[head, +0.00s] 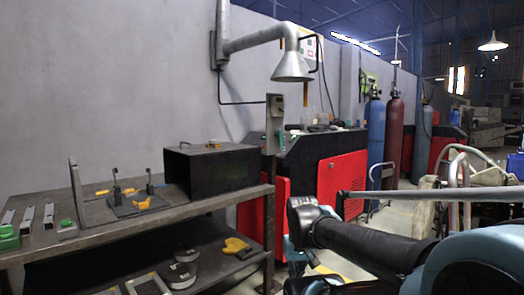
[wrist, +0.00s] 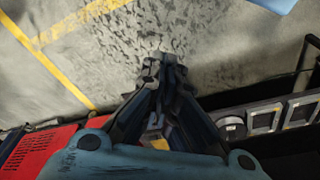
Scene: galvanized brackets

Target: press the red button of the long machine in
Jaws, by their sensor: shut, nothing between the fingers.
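The long machine (head: 343,180), red and black, stands against the wall beyond the workbench in the head view. Its red vented side also shows at the lower left of the wrist view (wrist: 40,148). I cannot make out a red button on it for certain. A grey upright control box (head: 275,124) stands at its near left end; its small details are too small to tell. My gripper (wrist: 167,58) is shut and empty in the wrist view, above the concrete floor and apart from the machine. In the head view my arm covers part of the floor before the machine.
A workbench (head: 100,235) with a black box (head: 212,168) and brackets fills the left. Its lower shelf holds several metal parts. Blue (head: 375,140) and dark red (head: 393,130) gas cylinders stand right of the machine. A trolley (head: 455,185) is further right. Yellow lines mark the floor.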

